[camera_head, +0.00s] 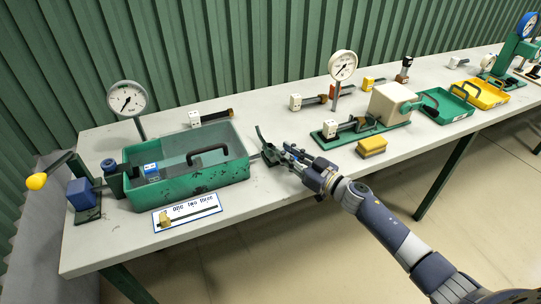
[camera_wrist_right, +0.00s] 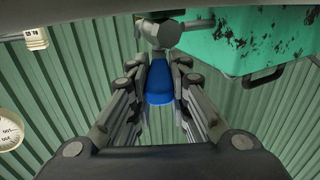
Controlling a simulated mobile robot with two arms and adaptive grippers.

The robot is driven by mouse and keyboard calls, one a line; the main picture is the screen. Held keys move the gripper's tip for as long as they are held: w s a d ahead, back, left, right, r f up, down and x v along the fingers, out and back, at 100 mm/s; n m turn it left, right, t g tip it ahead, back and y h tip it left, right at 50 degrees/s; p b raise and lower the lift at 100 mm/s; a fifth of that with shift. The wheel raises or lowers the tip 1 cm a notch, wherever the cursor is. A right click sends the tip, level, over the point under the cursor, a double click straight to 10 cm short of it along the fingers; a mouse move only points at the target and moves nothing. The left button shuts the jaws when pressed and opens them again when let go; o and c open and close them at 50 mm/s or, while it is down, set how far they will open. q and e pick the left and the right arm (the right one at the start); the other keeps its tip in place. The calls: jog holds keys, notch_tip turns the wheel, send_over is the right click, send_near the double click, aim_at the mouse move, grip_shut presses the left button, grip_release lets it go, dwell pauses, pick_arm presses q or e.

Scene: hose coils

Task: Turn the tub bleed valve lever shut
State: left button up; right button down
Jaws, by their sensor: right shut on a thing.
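The green tub (camera_head: 205,186) stands on the left half of the bench. Its side, with dark blotches, also fills the upper right of the right wrist view (camera_wrist_right: 245,45). A grey bleed valve (camera_wrist_right: 162,32) is beside the tub, and its blue lever (camera_wrist_right: 158,84) points back between my fingers. My right gripper (camera_head: 284,155) is at the tub's right end. In the right wrist view the fingers (camera_wrist_right: 158,100) close around the blue lever from both sides. In the head view the gripper mostly hides the valve and lever. My left gripper is out of view.
A pump with a yellow-ended handle (camera_head: 37,181) stands left of the tub. A gauge (camera_head: 127,98) rises behind it. A printed card (camera_head: 187,212) lies in front. A green plate with a beige block (camera_head: 393,101) and a yellow sponge-like block (camera_head: 371,146) are to the right.

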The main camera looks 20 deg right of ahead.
jog(key=shift+f, duration=0.15)
jog(key=c, duration=1.5)
grip_release()
jog(key=v, duration=1.2)
jog(key=shift+d, duration=0.15)
